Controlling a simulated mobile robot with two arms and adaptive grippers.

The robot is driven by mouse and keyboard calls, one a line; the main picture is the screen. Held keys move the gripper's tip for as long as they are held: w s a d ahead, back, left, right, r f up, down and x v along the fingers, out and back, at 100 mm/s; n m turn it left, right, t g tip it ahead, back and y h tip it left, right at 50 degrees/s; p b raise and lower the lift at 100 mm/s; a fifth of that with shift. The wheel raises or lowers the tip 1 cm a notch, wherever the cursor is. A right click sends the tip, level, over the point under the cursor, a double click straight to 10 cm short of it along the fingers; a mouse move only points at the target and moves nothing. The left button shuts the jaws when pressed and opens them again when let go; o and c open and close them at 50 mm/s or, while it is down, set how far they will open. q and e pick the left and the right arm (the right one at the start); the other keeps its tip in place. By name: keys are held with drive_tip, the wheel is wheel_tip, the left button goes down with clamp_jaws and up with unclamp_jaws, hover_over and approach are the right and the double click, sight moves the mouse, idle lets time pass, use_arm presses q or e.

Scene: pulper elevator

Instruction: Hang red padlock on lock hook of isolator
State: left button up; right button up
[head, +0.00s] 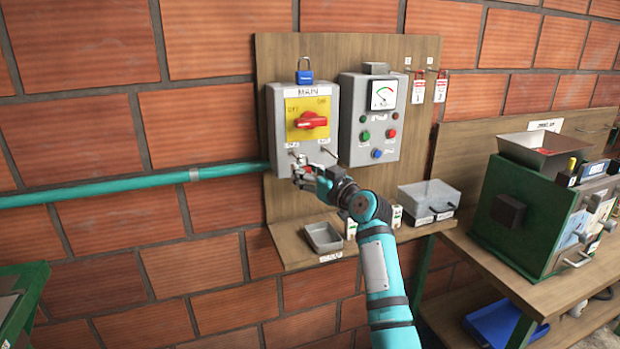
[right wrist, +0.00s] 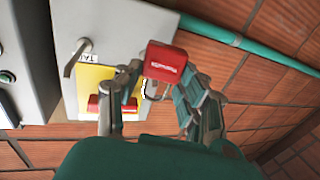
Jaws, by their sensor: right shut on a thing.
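The red padlock (right wrist: 172,62) is between the fingers of my right gripper (right wrist: 160,76), which is shut on it. Its metal shackle (right wrist: 156,92) points toward the isolator face. In the head view, my right gripper (head: 304,173) is at the lower edge of the grey isolator box (head: 276,120), and little of the padlock shows. The isolator has a yellow plate and a red rotary handle (head: 311,120). A metal hook (head: 328,151) sticks out at its lower right; another (head: 293,151) is just above my gripper. Whether the shackle touches a hook cannot be told. My left gripper is not in view.
A blue padlock (head: 304,74) sits on top of the isolator. A control box (head: 350,120) with a gauge and buttons is close on the right. A teal pipe (head: 130,186) runs in from the left. Below are a small tray (head: 323,237) and a grey box (head: 427,198).

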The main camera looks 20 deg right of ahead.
drive_tip(key=shift+w+f, duration=0.1)
drive_tip(key=shift+w, duration=0.45)
drive_tip(key=shift+w+f+b, duration=0.45)
drive_tip(key=shift+w+b, duration=0.25)
drive_tip(key=shift+b, duration=0.45)
drive_tip(key=o, duration=1.3)
drive_tip(key=shift+s, duration=0.15)
